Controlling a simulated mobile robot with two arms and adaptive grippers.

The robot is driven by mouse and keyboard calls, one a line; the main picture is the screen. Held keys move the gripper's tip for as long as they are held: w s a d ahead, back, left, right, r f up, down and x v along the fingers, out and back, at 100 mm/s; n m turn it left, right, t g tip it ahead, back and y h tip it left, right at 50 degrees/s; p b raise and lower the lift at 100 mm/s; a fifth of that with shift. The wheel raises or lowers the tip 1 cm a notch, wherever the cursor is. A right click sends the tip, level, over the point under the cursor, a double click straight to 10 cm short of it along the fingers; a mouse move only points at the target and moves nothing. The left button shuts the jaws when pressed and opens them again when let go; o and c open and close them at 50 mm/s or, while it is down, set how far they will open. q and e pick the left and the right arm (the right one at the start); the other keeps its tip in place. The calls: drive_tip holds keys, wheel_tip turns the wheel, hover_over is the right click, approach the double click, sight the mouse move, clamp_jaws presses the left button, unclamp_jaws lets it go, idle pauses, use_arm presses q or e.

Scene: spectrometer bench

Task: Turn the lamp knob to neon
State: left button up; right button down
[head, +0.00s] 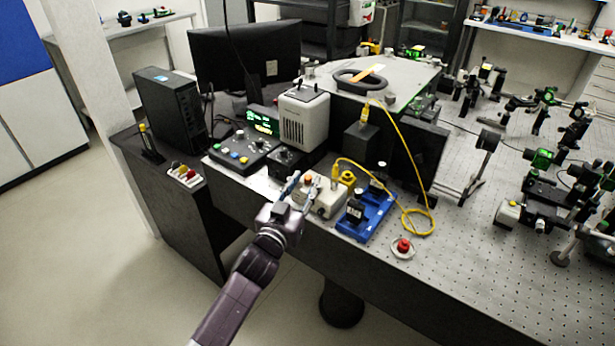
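A small beige box (328,203) sits near the bench's front edge, with a reddish knob or button on top. My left gripper (305,180) is at its left part, its two fingers apart on either side of the reddish piece. I cannot tell whether the fingers touch it. A black control panel (244,152) with knobs, coloured buttons and a lit green display stands to the left. A small black box (287,160) with a dial is between them. No neon label is readable, so I cannot tell which knob is the lamp knob. My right gripper is not in view.
A grey vented housing (304,119) stands behind the gripper. A blue tray (365,217) with small parts, a looping yellow cable (407,150) and a red button (403,246) are to the right. A monitor (245,58) and black computer tower (170,108) stand at left.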

use_arm(q)
drive_tip(key=shift+x, duration=1.2)
drive_tip(key=shift+c, duration=0.4)
clamp_jaws()
